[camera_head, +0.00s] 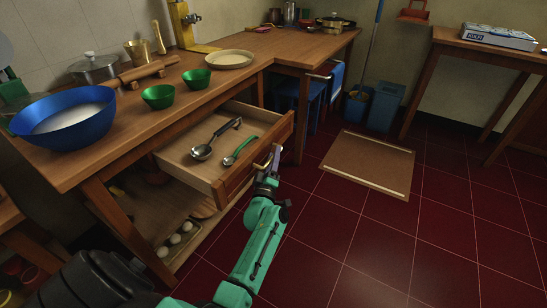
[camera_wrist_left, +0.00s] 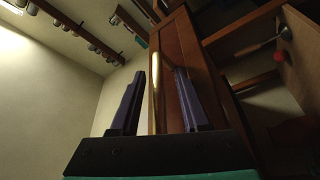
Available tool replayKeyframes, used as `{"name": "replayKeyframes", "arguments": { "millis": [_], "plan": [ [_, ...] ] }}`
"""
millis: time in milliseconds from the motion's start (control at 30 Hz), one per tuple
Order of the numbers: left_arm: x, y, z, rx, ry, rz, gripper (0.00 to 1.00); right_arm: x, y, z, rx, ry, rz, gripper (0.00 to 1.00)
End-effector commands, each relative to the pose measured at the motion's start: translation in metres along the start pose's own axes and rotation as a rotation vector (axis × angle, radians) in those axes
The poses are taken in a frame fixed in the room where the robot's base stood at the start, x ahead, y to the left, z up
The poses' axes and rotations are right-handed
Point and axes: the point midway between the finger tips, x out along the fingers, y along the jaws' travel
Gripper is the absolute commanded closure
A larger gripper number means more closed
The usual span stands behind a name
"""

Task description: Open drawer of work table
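The work table (camera_head: 115,118) has a wooden drawer (camera_head: 190,168) that stands pulled out, with a ladle (camera_head: 207,146) and a green spoon (camera_head: 238,151) inside. My left gripper (camera_head: 269,168) is at the drawer front, by its brass handle (camera_head: 275,156). In the left wrist view the brass handle (camera_wrist_left: 157,82) shows between the two dark fingers of the left gripper (camera_wrist_left: 158,95). The fingers are spread with gaps to the handle, so the gripper looks open. My right gripper does not show in either view.
A blue bowl (camera_head: 63,122), green bowls (camera_head: 158,96) and a plate (camera_head: 230,59) stand on the tabletop. Eggs (camera_head: 176,239) sit on the lower shelf. A brown mat (camera_head: 368,163) lies on the red tiled floor, which is mostly clear right of the drawer.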

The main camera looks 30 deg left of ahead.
Motion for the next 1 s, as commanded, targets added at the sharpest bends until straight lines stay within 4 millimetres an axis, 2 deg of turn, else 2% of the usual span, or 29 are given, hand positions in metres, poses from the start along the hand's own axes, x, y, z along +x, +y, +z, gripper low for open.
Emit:
{"name": "replayKeyframes", "arguments": {
  "millis": [167, 267, 400, 700, 800, 1000],
  "plan": [
    [-0.002, 0.001, 0.000, 0.000, 0.000, 0.001, 0.54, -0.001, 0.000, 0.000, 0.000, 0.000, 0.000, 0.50],
    [-0.011, 0.001, 0.000, 0.001, -0.001, 0.000, 0.54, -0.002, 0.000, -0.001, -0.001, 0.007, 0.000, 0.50],
    [-0.039, 0.000, 0.000, 0.000, -0.003, -0.003, 0.54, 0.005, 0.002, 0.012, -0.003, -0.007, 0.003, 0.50],
    [-0.115, 0.000, 0.000, 0.002, -0.003, -0.002, 0.54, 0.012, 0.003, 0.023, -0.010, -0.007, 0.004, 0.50],
    [-0.134, 0.000, 0.000, 0.000, -0.002, -0.002, 0.54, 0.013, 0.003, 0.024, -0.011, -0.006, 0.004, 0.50],
    [-0.146, 0.000, 0.000, -0.001, 0.000, 0.000, 0.54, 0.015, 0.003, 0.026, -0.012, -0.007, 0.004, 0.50]
  ]
}}
